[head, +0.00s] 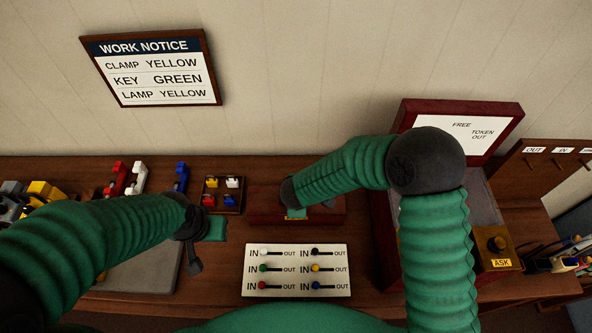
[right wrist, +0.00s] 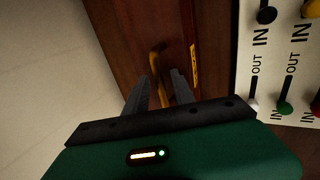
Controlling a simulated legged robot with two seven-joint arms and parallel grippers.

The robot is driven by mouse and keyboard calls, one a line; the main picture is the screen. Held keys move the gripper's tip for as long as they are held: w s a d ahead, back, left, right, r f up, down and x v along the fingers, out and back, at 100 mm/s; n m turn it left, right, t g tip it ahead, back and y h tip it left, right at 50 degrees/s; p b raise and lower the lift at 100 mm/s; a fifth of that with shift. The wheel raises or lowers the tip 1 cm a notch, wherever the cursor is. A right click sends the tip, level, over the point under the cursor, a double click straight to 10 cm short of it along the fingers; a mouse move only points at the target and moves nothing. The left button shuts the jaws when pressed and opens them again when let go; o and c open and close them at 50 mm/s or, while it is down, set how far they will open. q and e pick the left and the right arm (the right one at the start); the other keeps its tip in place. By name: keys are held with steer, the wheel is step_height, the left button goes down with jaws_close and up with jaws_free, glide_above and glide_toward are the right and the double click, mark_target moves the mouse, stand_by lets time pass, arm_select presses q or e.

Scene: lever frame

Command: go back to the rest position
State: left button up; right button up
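My right gripper (right wrist: 160,88) shows two dark fingers standing apart in the right wrist view. A narrow brass-coloured piece (right wrist: 158,62) shows between and beyond them, with gaps beside it. In the head view, my right gripper (head: 308,209) is over the reddish-brown wooden box (head: 265,207) at the back of the bench, mostly hidden by its own arm.
A white IN/OUT panel (head: 297,288) lies between my arms. A small tray (head: 230,188) of coloured pieces and red, white and blue clamps (head: 117,178) stand at the back left. A red-framed cabinet (head: 410,117) and an ASK button (head: 497,244) are at the right.

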steer(key=shift+d+f+b, duration=0.2)
steer(key=shift+f+b, duration=0.05)
steer(key=shift+b, duration=0.15)
steer(key=shift+s+a, duration=0.1)
steer(key=c, duration=0.6)
jaws_close()
